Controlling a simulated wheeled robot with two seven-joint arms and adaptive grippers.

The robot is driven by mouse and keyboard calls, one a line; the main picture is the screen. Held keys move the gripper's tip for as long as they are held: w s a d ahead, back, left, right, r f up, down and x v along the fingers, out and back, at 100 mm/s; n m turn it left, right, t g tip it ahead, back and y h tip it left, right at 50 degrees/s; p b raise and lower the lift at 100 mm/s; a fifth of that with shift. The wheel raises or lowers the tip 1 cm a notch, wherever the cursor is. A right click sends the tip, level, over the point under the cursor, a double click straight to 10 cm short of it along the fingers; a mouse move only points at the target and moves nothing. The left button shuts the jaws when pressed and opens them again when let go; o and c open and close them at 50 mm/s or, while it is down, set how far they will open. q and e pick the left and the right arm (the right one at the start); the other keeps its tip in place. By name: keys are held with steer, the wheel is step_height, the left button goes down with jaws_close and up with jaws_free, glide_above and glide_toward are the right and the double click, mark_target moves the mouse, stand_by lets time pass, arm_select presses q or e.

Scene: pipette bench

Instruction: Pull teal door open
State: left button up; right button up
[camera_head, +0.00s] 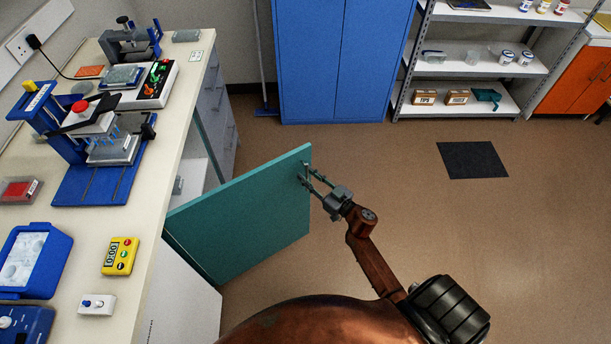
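The teal door (245,215) stands swung out from the front of the bench on the left, with open space and a pale shelf showing behind it. Its small handle (306,171) is near the upper right edge of the door. My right gripper (307,175) is at this handle, with its two slim fingers reaching to it from the lower right. The fingers look somewhat apart, but the handle and fingertips overlap, so I cannot tell whether they grip it. My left gripper is not in view.
The bench (150,218) on the left carries a blue pipetting device (75,135), a yellow timer (120,256) and a blue tray (35,262). A blue cabinet (340,60) and a metal shelf (480,70) stand at the back. The brown floor right of the door is clear, apart from a dark mat (472,160).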

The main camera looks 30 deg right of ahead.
steer(key=shift+w, duration=0.4)
steer(key=shift+c, duration=0.2)
jaws_close()
stand_by(0.3)
